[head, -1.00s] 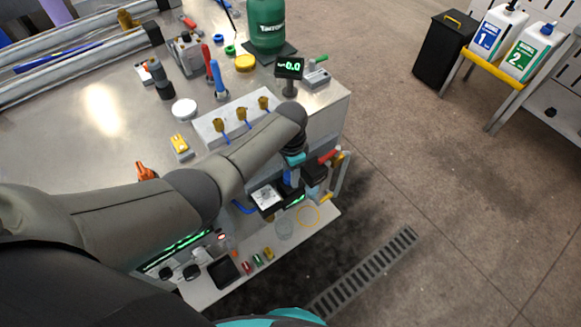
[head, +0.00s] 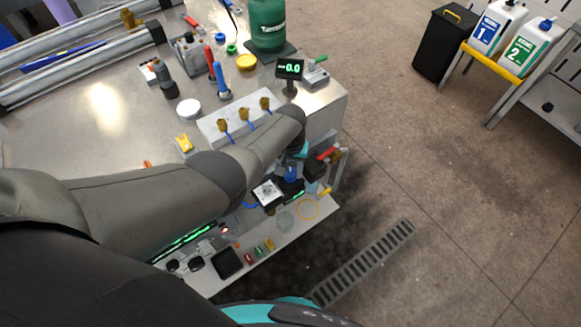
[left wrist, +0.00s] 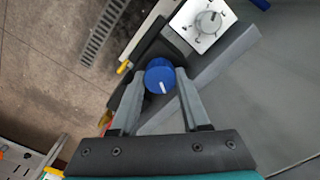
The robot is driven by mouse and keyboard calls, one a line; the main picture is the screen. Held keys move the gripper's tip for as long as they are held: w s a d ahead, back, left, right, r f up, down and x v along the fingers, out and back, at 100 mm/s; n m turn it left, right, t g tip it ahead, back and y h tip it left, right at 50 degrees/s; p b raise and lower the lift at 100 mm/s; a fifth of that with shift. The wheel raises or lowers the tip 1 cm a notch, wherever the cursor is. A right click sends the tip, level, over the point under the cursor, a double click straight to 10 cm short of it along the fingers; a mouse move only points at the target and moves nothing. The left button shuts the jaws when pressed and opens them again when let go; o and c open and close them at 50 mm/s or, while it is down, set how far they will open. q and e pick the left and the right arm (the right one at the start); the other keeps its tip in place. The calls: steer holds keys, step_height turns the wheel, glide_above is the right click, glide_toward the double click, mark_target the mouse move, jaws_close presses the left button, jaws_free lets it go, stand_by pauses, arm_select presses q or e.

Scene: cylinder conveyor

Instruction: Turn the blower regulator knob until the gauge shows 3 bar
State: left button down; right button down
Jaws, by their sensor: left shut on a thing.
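The blue regulator knob (left wrist: 158,83) with a white pointer line sits between the two fingers of my left gripper (left wrist: 164,74) in the left wrist view. The fingers are shut on its sides. In the head view the blue knob (head: 291,174) shows small beside my left gripper (head: 297,164), largely hidden by my arm. A black digital display (head: 289,68) on a stand shows green digits reading about 0.0. A green lit strip (head: 294,197) lies by the knob, too small to read. My right gripper is not in view.
A white plate with a grey dial (left wrist: 207,22) stands close beside the blue knob; it also shows in the head view (head: 267,194). A red-handled valve (head: 327,154) is just right of the gripper. Several brass fittings sit on a white block (head: 213,129) behind my arm.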

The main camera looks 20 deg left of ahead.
arm_select(q)
steer(key=n, duration=0.5)
steer(key=shift+n+p, duration=0.3)
steer(key=n, duration=0.5)
steer(key=shift+n, duration=0.3)
steer(key=c, duration=0.7)
jaws_free()
steer(key=shift+o, duration=0.2)
steer(key=shift+r, duration=0.1)
